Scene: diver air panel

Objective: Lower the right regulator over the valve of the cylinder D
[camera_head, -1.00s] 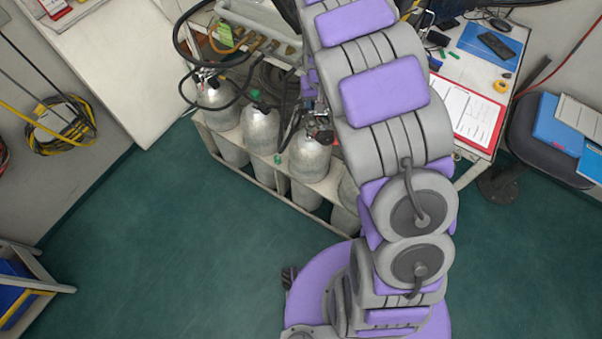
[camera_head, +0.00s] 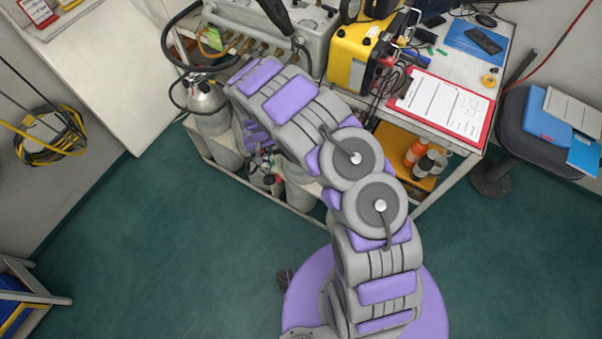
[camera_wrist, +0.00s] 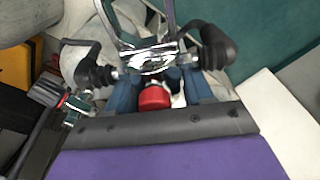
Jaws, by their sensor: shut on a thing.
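In the wrist view my gripper (camera_wrist: 162,86) is shut on the right regulator (camera_wrist: 150,60), a chrome body with black fittings and hoses on both sides. A red round cap (camera_wrist: 153,99) shows between the blue fingers. Below it are pale surfaces, too unclear to name. In the head view my arm reaches to the cylinder rack, and its end covers the middle cylinders. A grey cylinder (camera_head: 208,108) stands uncovered at the rack's left. Which cylinder is D cannot be read, and the gap between the regulator and any valve cannot be judged.
A black-knobbed valve or fitting (camera_wrist: 50,93) is close at the left in the wrist view. Behind the rack (camera_head: 310,207) are a grey panel (camera_head: 320,30) with hoses and a yellow unit (camera_head: 350,58). A clipboard (camera_head: 447,107) lies on the bench. The green floor at left is clear.

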